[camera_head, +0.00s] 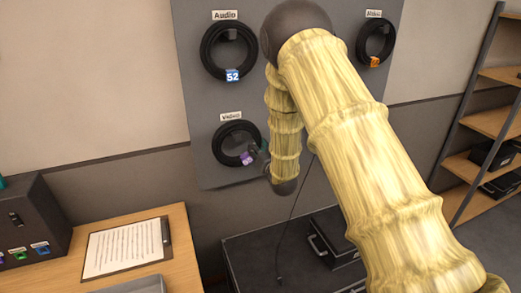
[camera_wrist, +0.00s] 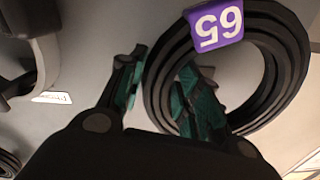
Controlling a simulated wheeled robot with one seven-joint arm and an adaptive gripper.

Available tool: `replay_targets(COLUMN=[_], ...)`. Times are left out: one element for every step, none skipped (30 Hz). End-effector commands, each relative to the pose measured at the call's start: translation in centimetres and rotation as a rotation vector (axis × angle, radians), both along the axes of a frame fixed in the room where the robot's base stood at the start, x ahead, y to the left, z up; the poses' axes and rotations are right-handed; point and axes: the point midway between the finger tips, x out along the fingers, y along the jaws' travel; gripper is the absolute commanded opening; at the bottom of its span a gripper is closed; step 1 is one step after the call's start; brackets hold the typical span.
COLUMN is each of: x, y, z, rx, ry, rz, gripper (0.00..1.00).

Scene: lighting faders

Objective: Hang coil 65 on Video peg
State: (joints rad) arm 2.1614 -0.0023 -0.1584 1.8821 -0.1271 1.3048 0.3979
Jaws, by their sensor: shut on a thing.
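Coil 65 (camera_wrist: 268,62) is a black ring with a purple tag (camera_wrist: 215,24) reading 65, upside down in the wrist view. My gripper (camera_wrist: 162,65) has one teal-padded finger outside the ring and the other inside it, shut on the ring's band. In the head view, the coil (camera_head: 221,134) appears just below the Video label (camera_head: 231,116), with its purple tag at the lower right beside my gripper (camera_head: 255,154). The Video peg is not clearly visible, and I cannot tell whether the coil is around it.
The grey board (camera_head: 300,170) also carries a coil with blue tag 52 (camera_head: 232,75) under Audio and an orange-tagged coil (camera_head: 375,40) at upper right. A desk with a clipboard (camera_head: 124,247) stands lower left. A black case (camera_head: 335,240) stands below; shelves (camera_head: 490,130) stand right.

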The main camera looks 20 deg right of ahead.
Motion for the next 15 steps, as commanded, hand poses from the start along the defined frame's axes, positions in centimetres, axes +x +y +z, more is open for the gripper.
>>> replay_targets(x=[0.3, 0.5, 0.7, 0.9, 1.1, 1.3, 1.5, 1.7, 1.9, 2.1, 2.3, 2.5, 2.7, 2.8, 3.1], y=[0.0, 0.0, 0.0, 0.1, 0.1, 0.1, 0.1, 0.1, 0.1, 0.1, 0.1, 0.1, 0.1, 0.1, 0.1], z=[0.1, 0.1, 0.1, 0.1, 0.1, 0.1, 0.1, 0.0, 0.1, 0.1, 0.1, 0.1, 0.1, 0.0, 0.0], rx=[0.000, 0.000, 0.000, 0.000, 0.000, 0.000, 0.001, 0.001, 0.001, 0.001, 0.001, 0.001, 0.000, 0.000, 0.000], ry=[-0.002, -0.002, -0.002, -0.002, -0.002, -0.002, -0.001, -0.002, -0.002, -0.003, -0.003, -0.003, -0.002, -0.002, -0.002], rz=[0.001, 0.001, 0.001, 0.001, 0.001, 0.001, 0.001, 0.001, 0.001, 0.000, 0.000, 0.000, 0.001, 0.001, 0.000], gripper=[0.00, 0.00, 0.00, 0.00, 0.00, 0.00, 0.00, 0.00, 0.00, 0.00, 0.00, 0.00, 0.00, 0.00, 0.00])
